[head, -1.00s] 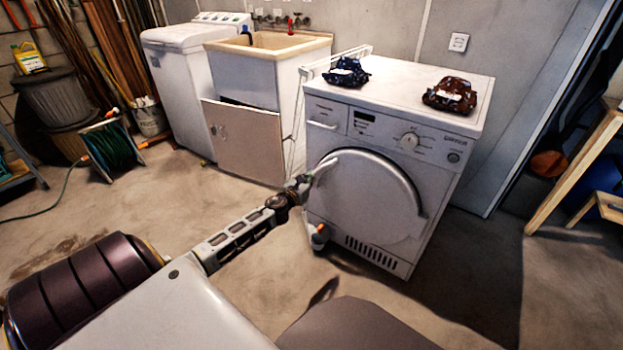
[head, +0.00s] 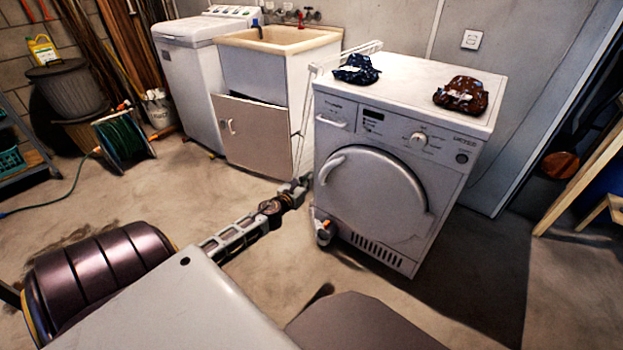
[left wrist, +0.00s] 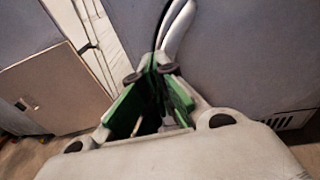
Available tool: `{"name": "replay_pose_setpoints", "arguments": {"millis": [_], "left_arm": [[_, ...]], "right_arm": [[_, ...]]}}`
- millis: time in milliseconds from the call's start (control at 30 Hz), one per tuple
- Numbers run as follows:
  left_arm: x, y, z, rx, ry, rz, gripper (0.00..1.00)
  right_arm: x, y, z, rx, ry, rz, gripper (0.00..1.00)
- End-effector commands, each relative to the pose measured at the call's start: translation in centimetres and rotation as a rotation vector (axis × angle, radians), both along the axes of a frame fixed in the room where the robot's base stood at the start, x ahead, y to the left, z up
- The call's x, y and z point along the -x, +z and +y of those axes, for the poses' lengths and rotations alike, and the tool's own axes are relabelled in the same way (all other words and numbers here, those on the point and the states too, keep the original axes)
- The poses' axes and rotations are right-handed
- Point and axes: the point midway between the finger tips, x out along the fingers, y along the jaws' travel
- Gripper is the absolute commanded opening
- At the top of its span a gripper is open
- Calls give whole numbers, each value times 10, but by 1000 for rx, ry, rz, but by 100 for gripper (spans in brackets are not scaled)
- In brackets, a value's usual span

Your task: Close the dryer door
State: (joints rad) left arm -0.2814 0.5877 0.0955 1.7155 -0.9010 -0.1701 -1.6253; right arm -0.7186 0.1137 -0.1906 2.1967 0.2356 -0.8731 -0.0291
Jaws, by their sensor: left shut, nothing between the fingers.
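The white dryer (head: 400,120) stands right of centre in the head view. Its round door (head: 375,195) looks flush or nearly flush with the front; I cannot tell whether it is latched. A pale curved handle (head: 331,167) is at the door's left edge. My left gripper (head: 301,184) is shut and empty, just left of the dryer's front near the handle. In the left wrist view, its green-padded fingers (left wrist: 160,66) are in front of the curved pale rim (left wrist: 179,28); contact is unclear. My right gripper is not in view.
Two patterned cloth items, one blue (head: 356,69) and one brown (head: 462,95), lie on the dryer. A sink cabinet (head: 255,132) and a white washer (head: 188,75) stand left of it. A small grey-and-orange item (head: 323,232) is by the dryer's lower left corner. Floor in front is clear.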

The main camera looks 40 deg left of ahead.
Motion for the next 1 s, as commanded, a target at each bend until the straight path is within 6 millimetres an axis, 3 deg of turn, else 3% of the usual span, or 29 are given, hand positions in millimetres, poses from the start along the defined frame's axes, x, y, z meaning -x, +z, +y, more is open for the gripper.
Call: {"name": "replay_pose_setpoints", "arguments": {"millis": [500,1000], "left_arm": [[35,4,2,0,0,1,0],[37,5,3,-1,0,0,0]], "right_arm": [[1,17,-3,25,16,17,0],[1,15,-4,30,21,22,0]]}}
